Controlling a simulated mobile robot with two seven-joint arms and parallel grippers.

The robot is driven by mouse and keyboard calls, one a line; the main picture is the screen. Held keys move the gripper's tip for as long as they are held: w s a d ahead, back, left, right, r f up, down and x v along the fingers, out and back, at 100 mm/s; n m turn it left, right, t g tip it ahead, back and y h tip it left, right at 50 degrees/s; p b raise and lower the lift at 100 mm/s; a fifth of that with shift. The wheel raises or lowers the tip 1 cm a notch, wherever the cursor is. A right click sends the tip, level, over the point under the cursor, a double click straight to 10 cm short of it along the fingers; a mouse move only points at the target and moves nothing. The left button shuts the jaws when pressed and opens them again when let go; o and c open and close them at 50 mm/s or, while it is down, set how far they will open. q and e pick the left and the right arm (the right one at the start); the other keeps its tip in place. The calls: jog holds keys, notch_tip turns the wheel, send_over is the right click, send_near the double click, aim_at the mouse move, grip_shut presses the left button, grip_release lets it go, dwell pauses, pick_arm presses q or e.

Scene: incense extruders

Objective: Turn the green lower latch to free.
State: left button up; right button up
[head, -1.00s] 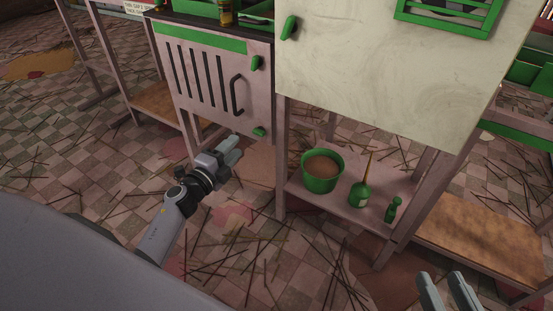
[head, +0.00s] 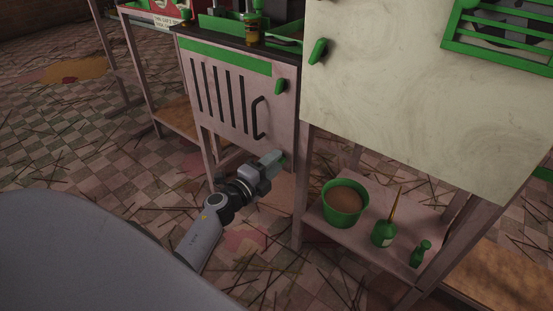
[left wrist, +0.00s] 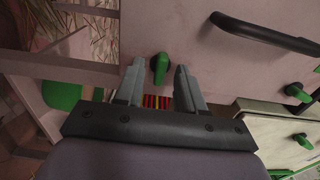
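The green lower latch (head: 284,160) sits at the bottom right of the pinkish slotted door (head: 225,108), mostly hidden by my fingers in the head view. In the left wrist view the latch (left wrist: 160,66) shows clearly, its lever roughly upright in the picture. My left gripper (head: 273,158) is in front of it with fingers apart. In the left wrist view the gripper (left wrist: 160,76) has one finger on each side of the latch, with gaps visible; I cannot tell whether the tips reach past it. My right gripper is out of view.
A black handle (head: 257,118) and a green upper latch (head: 281,87) are on the same door. A pale cabinet (head: 400,100) with its own green latch (head: 317,52) stands to the right. Below it, a shelf holds a green pot (head: 344,214) and green bottles (head: 383,233).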

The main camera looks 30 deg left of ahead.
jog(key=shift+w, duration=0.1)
pick_arm(q)
grip_shut()
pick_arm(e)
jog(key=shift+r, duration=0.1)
